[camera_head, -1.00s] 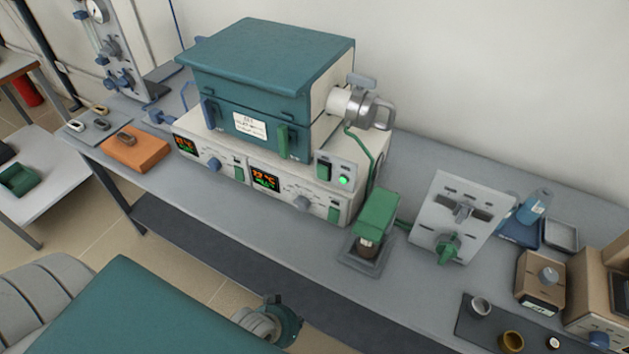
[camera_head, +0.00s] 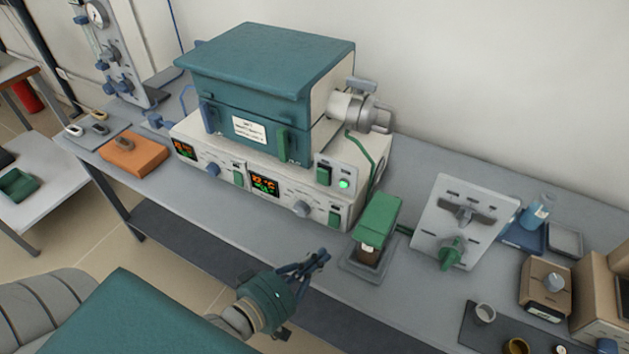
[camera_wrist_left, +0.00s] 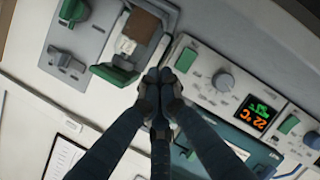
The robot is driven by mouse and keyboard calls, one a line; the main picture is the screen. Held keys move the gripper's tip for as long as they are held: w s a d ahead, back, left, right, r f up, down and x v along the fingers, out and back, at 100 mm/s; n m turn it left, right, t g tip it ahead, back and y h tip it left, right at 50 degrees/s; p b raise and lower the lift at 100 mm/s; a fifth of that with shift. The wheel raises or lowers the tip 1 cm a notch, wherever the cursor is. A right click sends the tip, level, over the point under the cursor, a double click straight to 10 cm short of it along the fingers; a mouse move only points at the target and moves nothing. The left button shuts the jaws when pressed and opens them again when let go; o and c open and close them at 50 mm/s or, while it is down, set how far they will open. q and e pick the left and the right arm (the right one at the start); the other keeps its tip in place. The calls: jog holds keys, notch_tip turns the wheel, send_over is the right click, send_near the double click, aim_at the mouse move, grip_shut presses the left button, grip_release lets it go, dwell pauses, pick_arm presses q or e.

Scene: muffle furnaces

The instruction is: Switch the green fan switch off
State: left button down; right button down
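A dark green rocker switch (camera_head: 324,174) sits on a small white panel at the furnace's right front, beside a lit green lamp (camera_head: 344,184). Its label is too small to read. Another green rocker (camera_head: 335,217) sits low on the right controller; it also shows in the wrist view (camera_wrist_left: 186,60). My left gripper (camera_head: 319,257) is over the bench's front edge, in front of the controllers and below both rockers in the picture. In the wrist view its fingers (camera_wrist_left: 158,76) are together and empty, seen against the bench and controller front. My right gripper is not in view.
The teal furnace (camera_head: 270,85) stands on two controllers with lit displays (camera_head: 264,184). A green-topped device (camera_head: 376,215) stands just right of them, then a grey panel with a green knob (camera_head: 451,252). An orange block (camera_head: 134,157) lies at left. Bench front is clear.

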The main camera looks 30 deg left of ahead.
aim_at(321, 172)
pick_arm(q)
jog(key=s+a+r+n+t+y, duration=0.1)
jog(key=a+r+n+t+y, duration=0.2)
jog(key=a+r+n+t, duration=0.2)
jog(key=a+r+n, duration=0.2)
jog(key=n, duration=0.1)
jog(key=shift+s+a, duration=0.2)
jog(key=shift+a, duration=0.1)
jog(key=shift+w, duration=0.15)
jog(key=w+p, duration=0.1)
jog(key=w, duration=0.3)
jog(key=w+r+p, duration=0.1)
jog(key=w, duration=0.3)
jog(key=w+r+p, duration=0.1)
jog(key=w, duration=0.3)
jog(key=shift+w+d+p, duration=0.25)
jog(key=shift+w+p, duration=0.05)
jog(key=shift+p, duration=0.05)
jog(key=shift+w+f, duration=0.1)
jog(key=shift+w, duration=0.4)
jog(key=shift+r+p, duration=0.2)
jog(key=shift+p, duration=0.15)
jog(key=r+p, duration=0.1)
jog(key=p, duration=0.1)
jog(key=shift+w+p, duration=0.3)
jog(key=shift+f+b, duration=0.55)
